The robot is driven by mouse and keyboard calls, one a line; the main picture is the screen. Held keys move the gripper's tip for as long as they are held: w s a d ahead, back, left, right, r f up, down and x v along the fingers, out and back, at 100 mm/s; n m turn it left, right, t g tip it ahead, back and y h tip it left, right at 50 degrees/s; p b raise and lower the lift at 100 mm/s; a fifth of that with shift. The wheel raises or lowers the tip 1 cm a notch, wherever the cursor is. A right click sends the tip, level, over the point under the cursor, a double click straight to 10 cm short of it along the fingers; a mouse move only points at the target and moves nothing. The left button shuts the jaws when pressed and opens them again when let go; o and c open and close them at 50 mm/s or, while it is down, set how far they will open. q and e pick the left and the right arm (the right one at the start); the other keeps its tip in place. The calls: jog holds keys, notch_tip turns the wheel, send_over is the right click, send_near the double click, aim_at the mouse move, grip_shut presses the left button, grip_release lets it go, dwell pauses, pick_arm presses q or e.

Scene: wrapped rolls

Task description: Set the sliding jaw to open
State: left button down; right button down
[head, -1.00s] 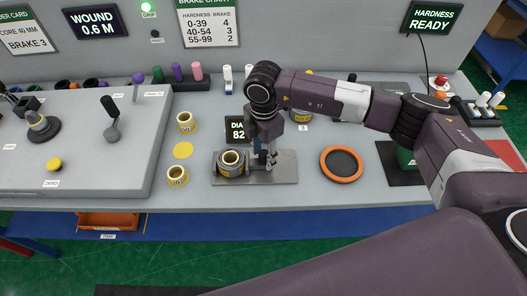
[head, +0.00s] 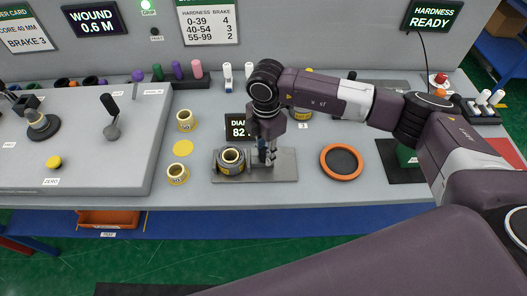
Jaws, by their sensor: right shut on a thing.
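The sliding jaw fixture is a grey metal plate (head: 285,172) on the bench, with a wrapped roll (head: 231,161) with a yellow core standing at its left part. My right gripper (head: 267,158) points down over the middle of the plate, just right of the roll. It is shut on a small part of the fixture, seemingly the sliding jaw. The gripper and arm hide most of that part, and I cannot tell whether the jaw touches the roll. My left gripper does not show.
An orange-rimmed round tray (head: 341,162) is to the right. A display (head: 238,128) reading 82 stands behind. A raised panel with a black lever (head: 111,117) fills the left.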

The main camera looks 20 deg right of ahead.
jog(key=shift+s+d, duration=0.15)
jog(key=shift+d, duration=0.65)
jog(key=c, duration=1.7)
grip_release()
jog(key=shift+s, duration=0.15)
jog(key=shift+o, duration=0.2)
notch_tip(320, 180, up, 12)
